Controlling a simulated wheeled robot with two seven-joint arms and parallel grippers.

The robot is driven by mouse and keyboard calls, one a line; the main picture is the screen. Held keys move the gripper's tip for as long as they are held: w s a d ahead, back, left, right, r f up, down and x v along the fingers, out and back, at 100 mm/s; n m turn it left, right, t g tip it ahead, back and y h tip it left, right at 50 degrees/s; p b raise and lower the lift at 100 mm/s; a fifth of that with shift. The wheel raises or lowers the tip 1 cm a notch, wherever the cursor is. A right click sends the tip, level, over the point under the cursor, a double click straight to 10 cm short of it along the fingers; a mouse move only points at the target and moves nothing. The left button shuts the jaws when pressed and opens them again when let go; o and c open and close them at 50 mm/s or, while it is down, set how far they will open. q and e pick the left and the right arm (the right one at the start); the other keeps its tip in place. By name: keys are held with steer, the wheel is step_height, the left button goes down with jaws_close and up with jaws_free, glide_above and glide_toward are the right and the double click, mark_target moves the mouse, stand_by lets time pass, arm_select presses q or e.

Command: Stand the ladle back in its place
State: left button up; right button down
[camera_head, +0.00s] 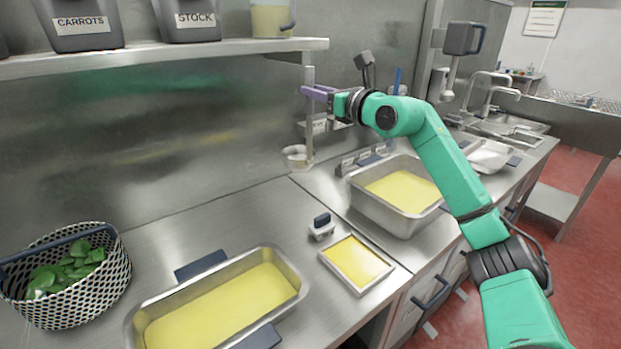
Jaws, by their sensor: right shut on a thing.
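The ladle (309,130) is a grey metal ladle with a long flat handle and a round bowl (297,156) at its lower end. It hangs roughly upright, bowl down, in front of the steel back wall. My right gripper (312,92), with purple fingers, is shut on the upper part of the handle. The bowl appears over the back of the counter; its exact height above the counter is unclear. My left gripper is not in view.
A shelf (160,58) with labelled bins runs above, ending close to the ladle's top. Below are a deep pan of yellow liquid (357,208), a small yellow tray (335,247), a long yellow pan (137,318) and a basket of greens (92,303). A low rack (364,158) stands right of the ladle.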

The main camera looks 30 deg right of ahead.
step_height(320, 180, down, 15)
steer(key=shift+f+b, duration=0.1)
steer(key=shift+b, duration=0.65)
steer(key=shift+d+f, duration=0.1)
steer(key=shift+f, duration=0.15)
steer(key=c, duration=0.7)
jaws_free()
steer(key=b, duration=0.3)
glide_toward(311, 152)
steer(key=s, duration=0.1)
steer(key=s+d, duration=0.1)
steer(key=s, duration=0.1)
steer(key=shift+s+f, duration=0.15)
steer(key=shift+s, duration=0.1)
